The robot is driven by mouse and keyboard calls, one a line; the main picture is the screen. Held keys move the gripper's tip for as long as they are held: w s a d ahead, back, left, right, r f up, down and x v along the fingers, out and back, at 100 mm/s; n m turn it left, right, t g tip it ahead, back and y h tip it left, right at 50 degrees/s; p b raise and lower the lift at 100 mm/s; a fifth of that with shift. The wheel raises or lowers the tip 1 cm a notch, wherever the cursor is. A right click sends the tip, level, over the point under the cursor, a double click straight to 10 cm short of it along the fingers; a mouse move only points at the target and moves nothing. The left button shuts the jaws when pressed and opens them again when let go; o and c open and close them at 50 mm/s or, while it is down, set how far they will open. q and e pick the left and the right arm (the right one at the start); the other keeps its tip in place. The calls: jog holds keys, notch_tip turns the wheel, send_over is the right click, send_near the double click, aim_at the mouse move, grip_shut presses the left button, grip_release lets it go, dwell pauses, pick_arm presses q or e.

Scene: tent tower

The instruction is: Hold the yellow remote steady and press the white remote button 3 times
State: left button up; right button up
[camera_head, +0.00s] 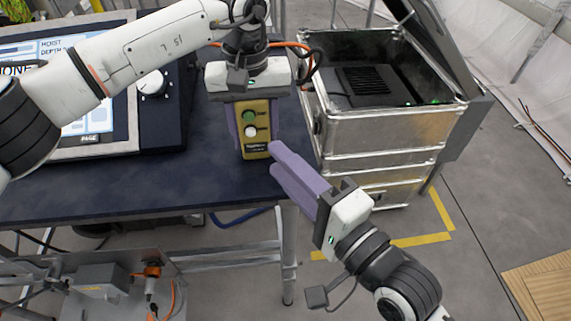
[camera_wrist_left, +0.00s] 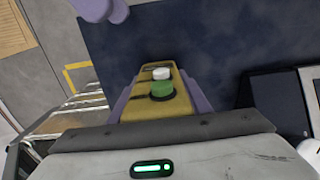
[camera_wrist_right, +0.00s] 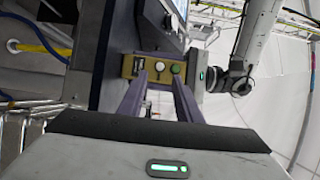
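The yellow remote (camera_head: 255,142) stands over the near edge of the dark blue table, with a green button (camera_head: 249,115) and below it a white button (camera_head: 251,132). My left gripper (camera_head: 254,128) is shut on the remote, one purple finger along each side; the left wrist view shows the remote (camera_wrist_left: 150,128) and white button (camera_wrist_left: 161,73) too. My right gripper (camera_head: 273,157) is empty, its fingers a little apart, at the remote's lower right. In the right wrist view the white button (camera_wrist_right: 159,66) shows between its fingertips, with no visible contact.
A control panel with a screen and knob (camera_head: 152,84) stands on the table (camera_head: 200,177) at the left. An open metal case (camera_head: 395,130) stands right of the table. Open floor with yellow tape (camera_head: 420,240) lies at the lower right.

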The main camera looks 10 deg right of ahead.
pick_arm(q)
jog(key=c, duration=0.6)
pick_arm(e)
jog(key=shift+c, duration=0.2)
pick_arm(q)
jog(key=shift+c, duration=0.2)
pick_arm(e)
grip_shut()
dwell(0.7)
